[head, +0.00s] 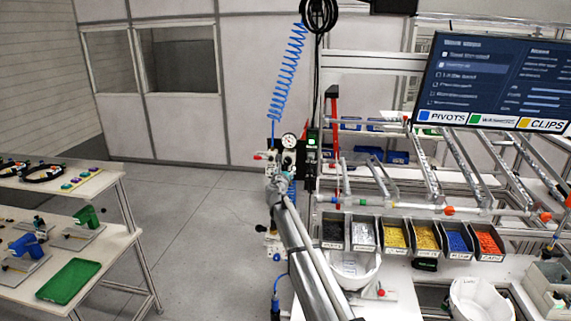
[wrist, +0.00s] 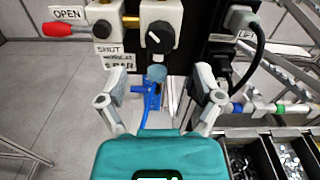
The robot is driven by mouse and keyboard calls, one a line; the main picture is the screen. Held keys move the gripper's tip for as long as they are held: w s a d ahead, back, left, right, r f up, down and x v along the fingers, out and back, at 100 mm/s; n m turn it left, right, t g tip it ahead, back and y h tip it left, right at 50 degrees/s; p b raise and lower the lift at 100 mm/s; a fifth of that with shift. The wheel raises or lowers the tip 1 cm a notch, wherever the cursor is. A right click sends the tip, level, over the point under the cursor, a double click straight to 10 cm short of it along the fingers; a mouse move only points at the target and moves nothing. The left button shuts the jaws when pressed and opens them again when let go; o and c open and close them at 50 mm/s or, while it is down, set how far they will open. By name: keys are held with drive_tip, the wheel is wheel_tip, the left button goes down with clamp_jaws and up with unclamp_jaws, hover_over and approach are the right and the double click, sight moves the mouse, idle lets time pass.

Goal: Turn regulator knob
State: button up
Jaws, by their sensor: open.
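The black regulator knob (wrist: 160,37) has a white pointer mark and sits on a white block in the wrist view. My gripper (wrist: 159,88) is open, its two fingers wide apart and empty. In that picture, the knob lies above the gap between the fingers, and I see no contact. A blue-grey cylindrical part (wrist: 156,73) hangs below the knob, between the fingers. In the head view, a round gauge (head: 289,140) tops the regulator panel; my arm reaches up towards it and hides the knob there.
A red lever (wrist: 57,29) sits left of the knob, near OPEN and SHUT labels. Parts bins (head: 393,238) line the workbench. A table with a green tray (head: 70,281) stands left; open floor lies between.

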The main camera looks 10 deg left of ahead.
sight(287, 163)
drive_tip(key=w, duration=0.6)
drive_tip(key=shift+w+d, duration=0.1)
drive_tip(key=shift+w, duration=0.2)
drive_tip(key=c, duration=1.1)
drive_tip(key=shift+a, duration=0.4)
drive_tip(key=shift+c, duration=0.2)
drive_tip(key=shift+d, duration=0.35)
